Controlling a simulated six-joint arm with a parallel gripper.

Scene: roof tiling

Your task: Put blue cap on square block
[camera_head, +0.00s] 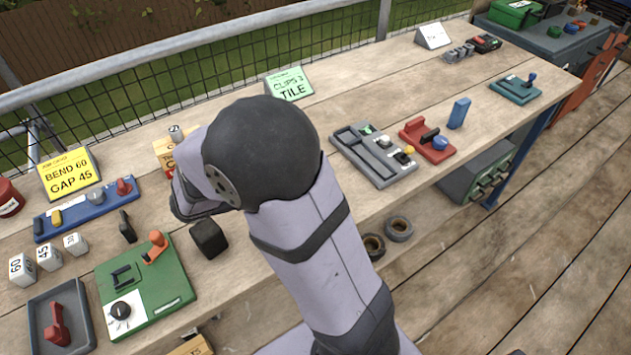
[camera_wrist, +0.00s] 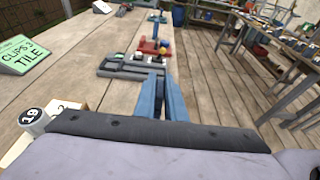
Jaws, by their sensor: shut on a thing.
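My gripper is mostly hidden behind my arm in the head view. In the wrist view, two narrow blue-grey fingers (camera_wrist: 164,92) stick out past the dark bar, with their far ends close together. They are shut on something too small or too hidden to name. A round blue knob-like piece (camera_head: 440,143) sits on the red tray (camera_head: 415,128) at the right. A flat blue block (camera_head: 459,112) stands upright beside that tray. I cannot tell which piece is the blue cap. A black squarish block (camera_head: 208,238) stands left of my arm; whether it is the task's square block is unclear.
A grey compartment tray (camera_head: 349,137) lies right of my arm. A green panel (camera_head: 148,285), several white number blocks (camera_head: 49,257) and a blue rack (camera_head: 88,212) crowd the left. A numbered cylinder (camera_wrist: 33,118) is close by. The table behind the red tray has free room.

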